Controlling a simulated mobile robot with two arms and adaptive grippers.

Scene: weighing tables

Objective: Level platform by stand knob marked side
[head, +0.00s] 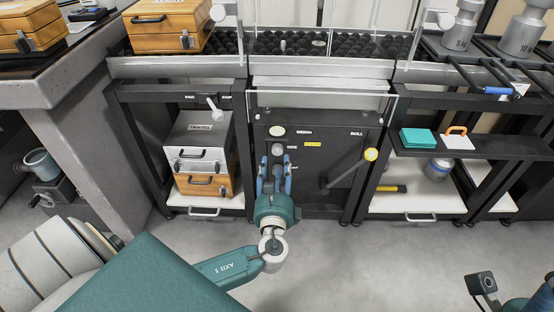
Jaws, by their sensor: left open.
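The dark stand front (330,190) faces me under the platform, whose top (290,44) is black and bumpy. A pale round knob (277,131) sits at the panel's upper left. A small label that seems to read SIDE (292,147) is below it, beside a second pale knob (277,148). My left gripper (276,160) is open, its blue fingers pointing at the panel just below and around this lower knob. I cannot tell whether they touch it. My right gripper is not in view; only part of my right arm shows at bottom right.
A lever with a yellow-ringed knob (371,154) slants across the panel's right side. A clear guard (320,104) crosses above the panel. Cases (201,141) stand on the left shelf; a teal block (419,138) lies on the right shelf. The grey floor in front is clear.

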